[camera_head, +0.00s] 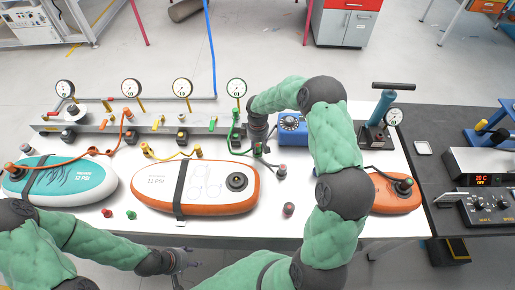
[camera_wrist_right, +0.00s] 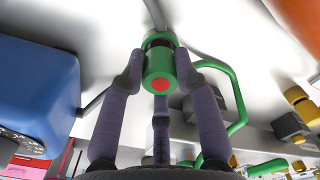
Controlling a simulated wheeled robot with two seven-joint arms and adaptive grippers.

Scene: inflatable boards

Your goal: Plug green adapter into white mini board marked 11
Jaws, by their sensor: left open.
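The white mini board (camera_head: 205,195) with an orange rim and an "11 PSI" label lies in the middle of the table. A dark strap crosses it, and its round black valve (camera_head: 237,181) faces up near its right end. My right gripper (camera_head: 258,148) is above and right of that valve, apart from the board. In the right wrist view its fingers close on both sides of the green adapter (camera_wrist_right: 158,60), which has a red centre. A green hose shows beside it. My left gripper (camera_head: 180,262) is open and empty near the table's front edge.
A teal board (camera_head: 60,174) lies at left and a small orange board (camera_head: 391,196) at right. A manifold with gauges (camera_head: 130,88) runs along the back. A blue box (camera_head: 292,128) is near my right gripper. Small loose caps (camera_head: 131,215) lie in front.

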